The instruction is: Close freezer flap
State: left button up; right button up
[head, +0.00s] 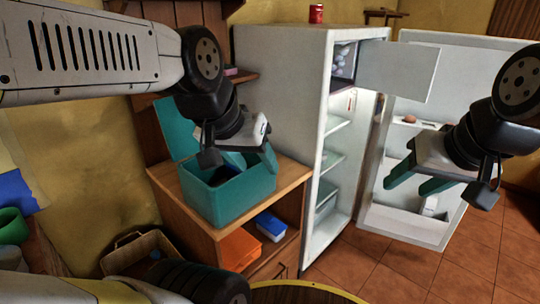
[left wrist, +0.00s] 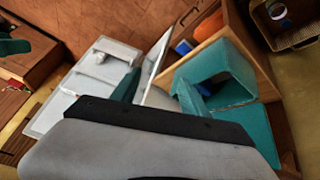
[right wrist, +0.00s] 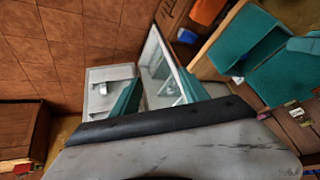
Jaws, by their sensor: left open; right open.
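The freezer flap (head: 403,70) is a pale panel at the top of the white fridge (head: 275,85) in the head view. It stands open, swung out to the right, and the freezer compartment (head: 343,62) shows items inside. My right gripper (head: 414,181) is open and empty, below and to the right of the flap, in front of the open fridge door (head: 460,75). My left gripper (head: 240,160) is open over the teal box, left of the fridge, with its fingers partly hidden. I cannot make out the flap clearly in either wrist view.
A teal box (head: 230,200) with its lid up stands on a wooden cabinet (head: 290,185) beside the fridge. Orange (head: 240,247) and blue (head: 271,225) containers sit on its shelf. A red can (head: 316,13) stands on the fridge. Tiled floor (head: 400,265) is clear in front.

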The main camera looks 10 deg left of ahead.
aim_at(404, 70)
jog(key=z, duration=1.4)
jog(key=i+z, duration=0.45)
jog(key=i, duration=2.8)
jog(key=i+u, duration=0.15)
jog(key=i, duration=0.4)
jog(key=i+l+u, duration=0.2)
jog(key=i, duration=0.3)
jog(key=i+l+u, duration=0.15)
jog(key=i, duration=0.4)
jog(key=u, duration=3.85)
jog(key=i+j, duration=0.1)
jog(key=j, duration=0.15)
jog(key=j+z, duration=0.15)
jog(key=j, duration=0.15)
jog(key=i, duration=0.05)
